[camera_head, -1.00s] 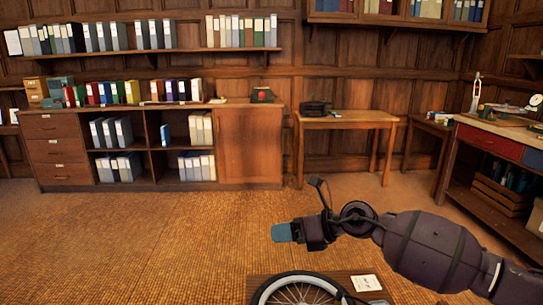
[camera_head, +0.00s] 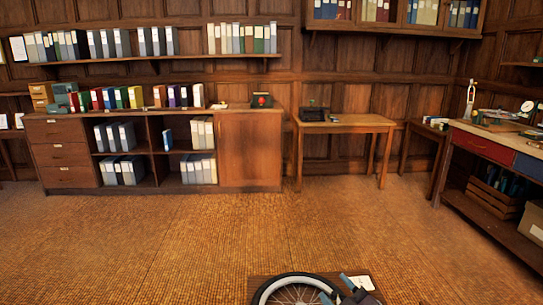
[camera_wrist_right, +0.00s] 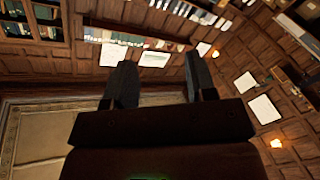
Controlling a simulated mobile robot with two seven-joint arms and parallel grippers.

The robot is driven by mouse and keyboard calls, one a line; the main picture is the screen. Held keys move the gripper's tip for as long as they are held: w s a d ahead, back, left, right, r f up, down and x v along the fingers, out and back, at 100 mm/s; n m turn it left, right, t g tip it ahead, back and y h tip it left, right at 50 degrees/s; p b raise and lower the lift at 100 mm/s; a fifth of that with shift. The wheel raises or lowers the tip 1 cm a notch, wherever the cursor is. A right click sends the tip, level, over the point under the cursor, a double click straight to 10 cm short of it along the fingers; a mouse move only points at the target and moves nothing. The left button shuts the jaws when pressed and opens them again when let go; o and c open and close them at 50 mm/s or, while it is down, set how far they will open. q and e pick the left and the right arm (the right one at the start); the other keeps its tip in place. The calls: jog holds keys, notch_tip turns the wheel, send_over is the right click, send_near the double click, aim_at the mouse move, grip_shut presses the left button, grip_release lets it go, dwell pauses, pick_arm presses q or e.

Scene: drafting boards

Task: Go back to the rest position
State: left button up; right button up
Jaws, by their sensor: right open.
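My right gripper (camera_head: 337,290) shows at the bottom edge of the head view, in front of the wheel and the board on the floor. Only its two blue-grey fingertips and a dark part near them show. In the right wrist view the two fingers of this gripper (camera_wrist_right: 160,78) stand well apart with nothing between them, so it is open and empty. That wrist view is tilted and shows panelled walls, shelves and hung sheets beyond the fingers. My left gripper is in neither view.
A spoked wheel (camera_head: 262,292) lies on a brown board (camera_head: 372,293) at the bottom edge. A wooden table (camera_head: 345,124) stands at the back, a shelf cabinet (camera_head: 248,150) left of it, and a workbench (camera_head: 480,200) at the right. The woven floor (camera_head: 200,240) between is clear.

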jog(key=s+d+f+m+g+h+p, duration=0.1)
jog(key=s+d+f+m+g+h, duration=0.1)
jog(key=s, duration=0.8)
jog(key=s+d+f+m+g+h+p, duration=0.1)
jog(key=s+d+f+m+h, duration=0.1)
jog(key=s+d+f+m, duration=0.3)
jog(key=s+d+f+m+g+h+p, duration=0.2)
jog(key=s+d+f, duration=0.4)
jog(key=s, duration=0.9)
notch_tip(320, 180, down, 3)
jog(key=shift+r+m+g+h, duration=0.1)
jog(key=shift+m+g+h, duration=0.2)
jog(key=shift+m, duration=0.4)
jog(key=shift+d, duration=0.1)
